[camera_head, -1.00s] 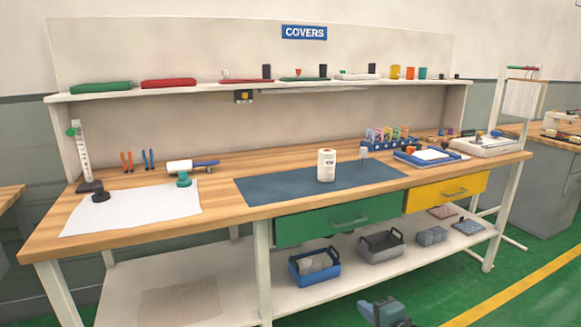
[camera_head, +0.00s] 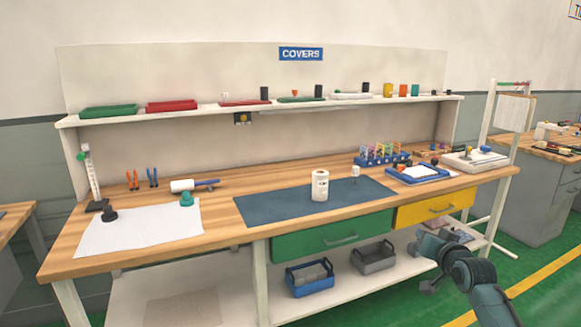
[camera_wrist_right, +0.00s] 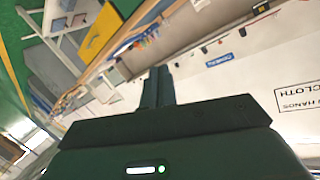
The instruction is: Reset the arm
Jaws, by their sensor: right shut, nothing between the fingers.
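My right arm (camera_head: 482,288) reaches in from the lower right of the head view, in front of the bench's right part. Its gripper end (camera_head: 432,258) is raised in front of the lower shelf, below the yellow drawer, and holds nothing. In the right wrist view the right gripper's fingers (camera_wrist_right: 157,86) are together and empty, with the bench and wall behind them at a steep tilt. My left gripper is not in view.
The workbench (camera_head: 225,227) carries a white cloth (camera_head: 140,232), a dark blue mat (camera_head: 270,208) and a white roll (camera_head: 320,185). A green drawer (camera_head: 300,240) and a yellow drawer (camera_head: 415,212) are shut. A blue bin (camera_head: 309,285) stands on the lower shelf. Green floor is open at the right.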

